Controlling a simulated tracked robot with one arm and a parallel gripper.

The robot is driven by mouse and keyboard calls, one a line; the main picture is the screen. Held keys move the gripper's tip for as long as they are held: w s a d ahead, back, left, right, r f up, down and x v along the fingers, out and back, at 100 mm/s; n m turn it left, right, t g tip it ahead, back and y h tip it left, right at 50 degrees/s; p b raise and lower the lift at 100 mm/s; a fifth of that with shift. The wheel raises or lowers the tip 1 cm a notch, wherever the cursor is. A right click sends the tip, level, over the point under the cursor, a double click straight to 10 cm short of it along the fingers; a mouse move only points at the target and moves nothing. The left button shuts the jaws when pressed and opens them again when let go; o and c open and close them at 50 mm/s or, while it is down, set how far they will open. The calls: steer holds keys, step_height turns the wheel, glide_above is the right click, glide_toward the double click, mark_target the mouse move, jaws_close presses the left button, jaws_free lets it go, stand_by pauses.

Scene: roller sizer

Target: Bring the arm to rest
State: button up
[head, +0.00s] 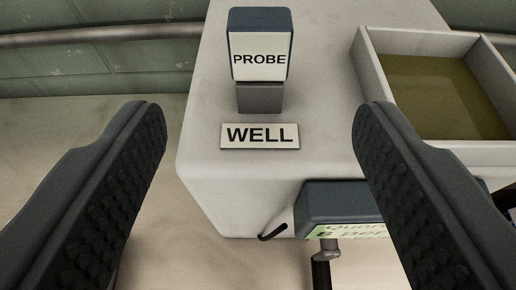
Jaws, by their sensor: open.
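My gripper (252,118) is open and empty in the head view. Its two dark, studded fingers stand wide apart, one at the left and one at the right. Between them, farther off, a blue block with a white label reading PROBE (259,55) stands upright on a grey base (260,97). A white plate reading WELL (260,135) is in front of it. Both are on a pale cabinet (205,150). The fingers touch none of these as far as I can see.
An open tray (440,151) with an olive floor is at the right of the cabinet, partly behind the right finger. A blue unit with a green label (340,203) and a dark hook (272,233) are on the cabinet front. A rail (100,35) runs along the green wall. Floor shows at left.

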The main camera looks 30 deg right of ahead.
stand_by(0.3)
steer(key=a+r+n+t+y+b, duration=0.35)
steer(key=a+r+y, duration=0.35)
steer(key=a+r, duration=0.85)
steer(key=s+d+r+n, duration=0.1)
steer(key=s+r, duration=0.5)
steer(key=r, duration=0.3)
steer(key=s+d+r+n+b, duration=0.1)
steer(key=s+r+n, duration=0.1)
steer(key=s+r, duration=0.4)
step_height(320, 180, up, 4)
steer(key=shift+s+r+y, duration=0.15)
steer(key=shift+s+y, duration=0.2)
steer(key=shift+y, duration=0.05)
